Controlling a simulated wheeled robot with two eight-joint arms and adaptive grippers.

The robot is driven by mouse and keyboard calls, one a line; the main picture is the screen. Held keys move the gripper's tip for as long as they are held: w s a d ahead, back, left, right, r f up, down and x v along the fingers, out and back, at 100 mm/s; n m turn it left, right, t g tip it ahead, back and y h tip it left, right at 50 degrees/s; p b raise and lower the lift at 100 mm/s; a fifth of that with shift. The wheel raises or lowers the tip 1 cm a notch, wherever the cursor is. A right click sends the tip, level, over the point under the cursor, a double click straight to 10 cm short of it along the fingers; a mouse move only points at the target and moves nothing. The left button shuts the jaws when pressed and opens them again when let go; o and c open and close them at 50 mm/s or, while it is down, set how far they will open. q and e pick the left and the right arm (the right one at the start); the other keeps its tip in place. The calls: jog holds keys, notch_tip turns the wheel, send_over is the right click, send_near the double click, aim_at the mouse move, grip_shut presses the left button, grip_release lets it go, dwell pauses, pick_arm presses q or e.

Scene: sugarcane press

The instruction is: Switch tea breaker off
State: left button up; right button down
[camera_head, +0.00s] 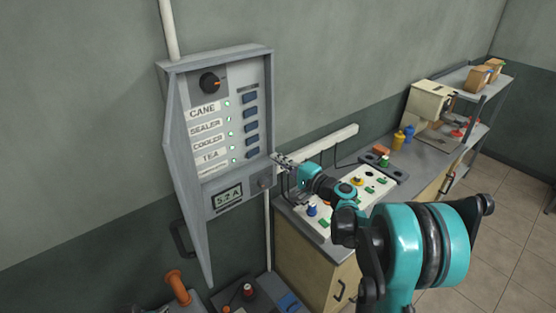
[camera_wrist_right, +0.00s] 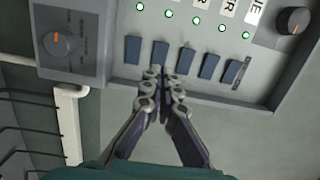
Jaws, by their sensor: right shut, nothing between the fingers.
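The grey breaker panel (camera_head: 238,180) hangs open on the wall, with a column of labels, green lamps and blue switches. The tea label (camera_head: 210,156) is fourth from the top, and its lamp (camera_head: 232,147) glows green. The tea switch (camera_head: 252,140) is the fourth blue one down. In the right wrist view, the tea switch (camera_wrist_right: 159,50) is second from the left. My right gripper (camera_head: 279,160) is shut and empty at the panel's right edge. In the wrist view its fingertips (camera_wrist_right: 160,72) overlap that switch's near end; contact cannot be told. My left gripper is out of view.
Neighbouring switches (camera_wrist_right: 132,50) (camera_wrist_right: 185,61) sit close on both sides. A black knob (camera_head: 209,83) is at the panel's top, and another knob box (camera_wrist_right: 70,40) is near its bottom. A counter with a button board (camera_head: 352,200) stands right, below my arm.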

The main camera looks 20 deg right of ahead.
aim_at(250, 143)
jog(key=x, duration=1)
jog(key=shift+w+a, duration=0.15)
jog(key=shift+w, duration=0.2)
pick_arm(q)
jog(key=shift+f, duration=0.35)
